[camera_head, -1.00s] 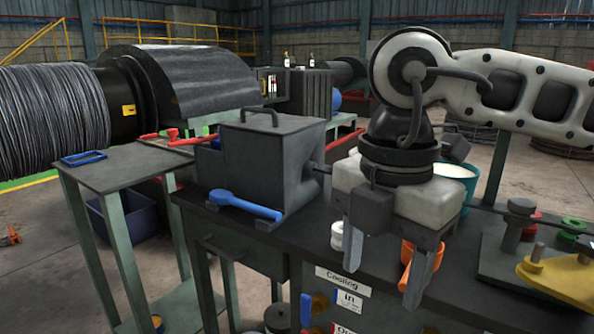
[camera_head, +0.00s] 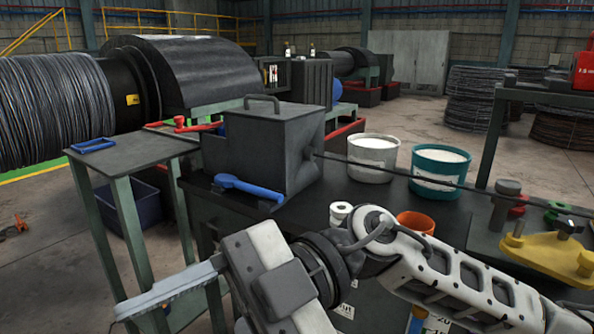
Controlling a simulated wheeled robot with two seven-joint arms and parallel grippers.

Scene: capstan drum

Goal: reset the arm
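My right arm comes in from the lower right, with its white, bolted links low across the front of the bench. Its gripper (camera_head: 170,290) points left, in front of the small side table's legs, below the level of the tabletops. One long grey finger shows clearly; the other is not distinct, so I cannot tell how far apart they are. I see nothing held. My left gripper is out of view.
A grey lidded box (camera_head: 265,150) with a blue lever (camera_head: 248,188) stands on the dark bench. White (camera_head: 373,158) and teal (camera_head: 440,172) buckets, an orange cup (camera_head: 416,222) and a white roll (camera_head: 340,212) stand to the right. A rod runs rightward from the box.

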